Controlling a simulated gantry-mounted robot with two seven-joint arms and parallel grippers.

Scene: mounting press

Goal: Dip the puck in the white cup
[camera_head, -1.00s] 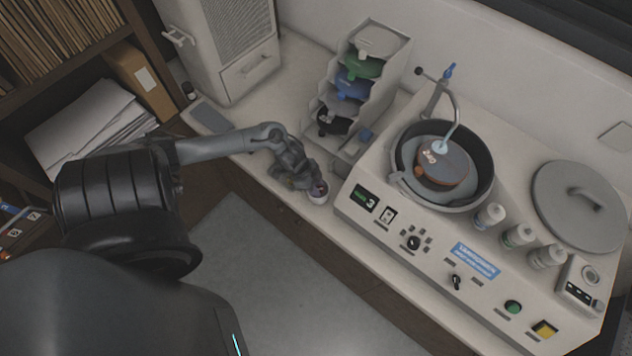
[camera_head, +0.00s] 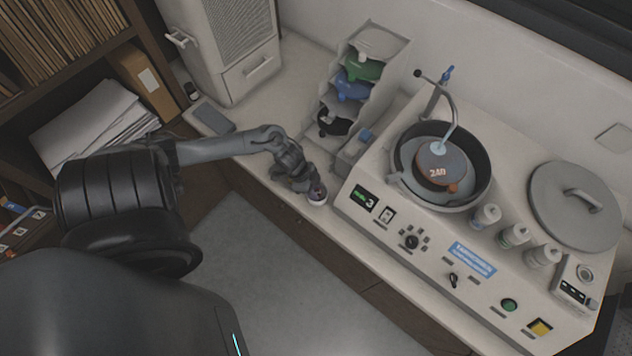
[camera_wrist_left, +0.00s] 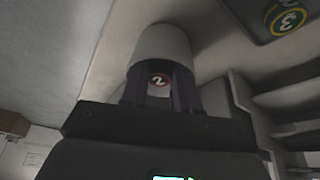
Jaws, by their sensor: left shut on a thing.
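The white cup (camera_head: 316,202) stands on the counter near its front edge, left of the polishing machine. My left gripper (camera_head: 315,190) points down at the cup's mouth, with its fingertips at or just inside the rim. In the left wrist view the cup (camera_wrist_left: 161,48) lies straight beyond the dark fingers (camera_wrist_left: 160,92). They are shut on the puck (camera_wrist_left: 159,79), whose face shows a red mark with a "2". The puck is at the cup's opening; how deep it sits is hidden. My right gripper is not in view.
The polishing machine (camera_head: 409,240) stands close to the right, with a round bowl and a disc marked 240 (camera_head: 440,165). A stepped rack (camera_head: 350,95) with coloured items stands behind. Bottles (camera_head: 514,236) and a round lid (camera_head: 575,205) are farther right. A grey pad (camera_head: 214,117) lies left.

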